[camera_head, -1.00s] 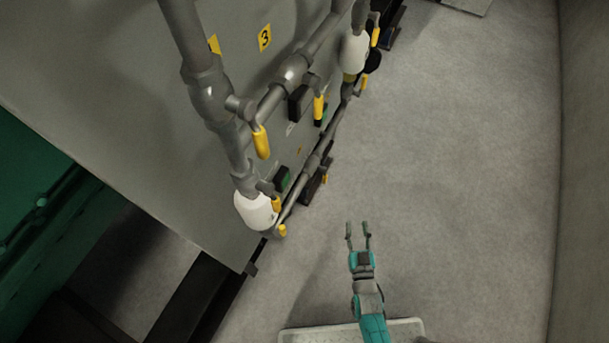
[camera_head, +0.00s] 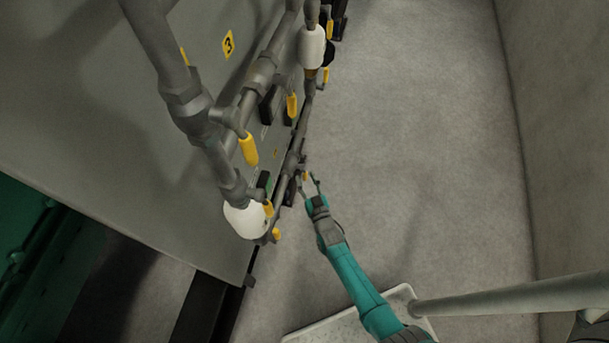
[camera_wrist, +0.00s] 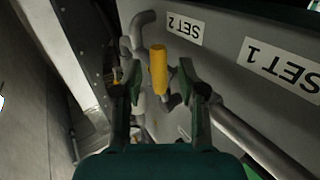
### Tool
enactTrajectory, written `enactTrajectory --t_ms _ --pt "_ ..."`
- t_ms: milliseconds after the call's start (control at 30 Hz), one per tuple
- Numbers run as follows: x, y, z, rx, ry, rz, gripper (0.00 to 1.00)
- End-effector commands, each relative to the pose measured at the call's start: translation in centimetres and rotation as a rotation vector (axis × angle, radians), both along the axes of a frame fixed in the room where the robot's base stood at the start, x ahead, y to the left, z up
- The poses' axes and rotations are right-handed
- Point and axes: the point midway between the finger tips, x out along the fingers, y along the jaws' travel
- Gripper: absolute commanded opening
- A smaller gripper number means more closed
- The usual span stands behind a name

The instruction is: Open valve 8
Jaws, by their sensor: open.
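My gripper (camera_head: 308,180) is open at the pipework on the front of the grey cabinet in the head view. In the wrist view, a yellow handle (camera_wrist: 158,68) on a grey pipe lies in line with the gap between the open fingers of my gripper (camera_wrist: 157,88). Whether it is between them or beyond them in depth is unclear. No number 8 is readable, so I cannot tell which handle is valve 8.
Other yellow handles (camera_head: 248,149) sit along the pipes, near a white filter bowl (camera_head: 246,219). Upside-down labels SET 2 (camera_wrist: 185,28) and SET 1 (camera_wrist: 282,64) show in the wrist view. Floor (camera_head: 430,130) is clear at right.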

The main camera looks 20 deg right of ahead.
Motion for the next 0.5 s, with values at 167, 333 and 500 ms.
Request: enactTrajectory --t_ms 167,333,500 --pt "1.5 -0.1 0.0 -0.001 0.000 0.000 0.41" --pt "2.0 -0.1 0.0 -0.001 0.000 0.000 0.41" --pt "2.0 -0.1 0.0 -0.001 0.001 0.001 0.41"
